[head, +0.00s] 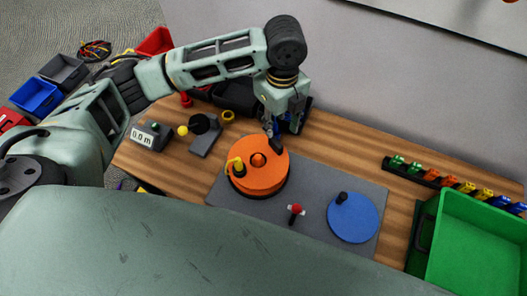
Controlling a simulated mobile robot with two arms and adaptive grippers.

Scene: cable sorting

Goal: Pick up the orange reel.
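The orange reel (256,172) lies flat on the left part of a grey base plate (310,183). It has an orange hub in its middle, and a small yellow piece sits on its left side. My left gripper (280,140) points down at the reel's far right edge. One dark fingertip shows close to that edge; I cannot tell whether it touches. The other finger is mostly hidden, so its opening is unclear. My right gripper is not in view.
A blue disc (353,218) with a black knob and a red-topped lever (296,211) are on the plate. A green crate (480,240) stands at right, near a row of coloured connectors (450,181). A meter (150,136) is at left. The wall stands close behind.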

